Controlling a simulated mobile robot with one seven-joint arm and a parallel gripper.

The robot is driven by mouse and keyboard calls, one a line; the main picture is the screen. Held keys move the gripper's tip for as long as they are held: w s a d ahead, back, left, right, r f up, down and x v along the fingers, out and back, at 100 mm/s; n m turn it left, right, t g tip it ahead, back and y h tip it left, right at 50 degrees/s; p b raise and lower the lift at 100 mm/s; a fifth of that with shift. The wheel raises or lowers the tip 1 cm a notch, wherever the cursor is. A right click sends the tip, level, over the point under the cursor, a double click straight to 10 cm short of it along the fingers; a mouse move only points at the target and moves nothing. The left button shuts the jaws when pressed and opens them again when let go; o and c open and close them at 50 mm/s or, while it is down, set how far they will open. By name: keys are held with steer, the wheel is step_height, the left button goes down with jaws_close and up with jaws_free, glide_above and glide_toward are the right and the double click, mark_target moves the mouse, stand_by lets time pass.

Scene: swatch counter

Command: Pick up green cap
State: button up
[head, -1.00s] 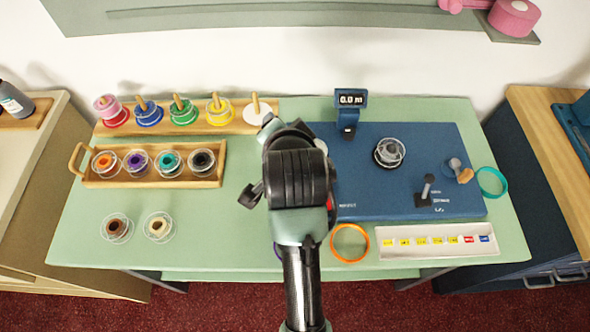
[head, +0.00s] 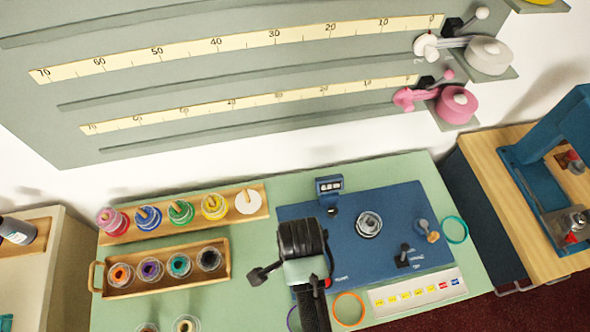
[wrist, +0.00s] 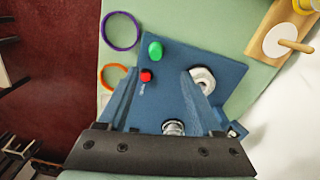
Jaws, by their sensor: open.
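The green cap (wrist: 155,50) is a small rounded green piece at a corner of the blue machine base (wrist: 170,85), in the wrist view. A red button (wrist: 146,76) sits close beside it. My gripper (wrist: 160,73) is open and empty, with its fingers spread to either side above the blue base. The cap shows just beyond the fingertips, between their lines. In the head view my arm hides the cap; the red button (head: 327,283) shows at the arm's right edge.
An orange ring (head: 349,309) and a purple ring (wrist: 121,31) lie near the base. A wooden spool tray (head: 165,285) and a spool rack (head: 130,228) stand left. A small display (head: 330,190) stands behind my arm. A label strip (head: 418,293) lies in front.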

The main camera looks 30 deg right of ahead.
step_height(320, 180, down, 6)
steer(key=shift+s+f, duration=0.1)
steer(key=shift+s+f+p, duration=0.25)
steer(key=shift+f+p, duration=0.1)
steer(key=shift+s+f, duration=0.1)
steer(key=shift+f, duration=2.15)
jaws_close()
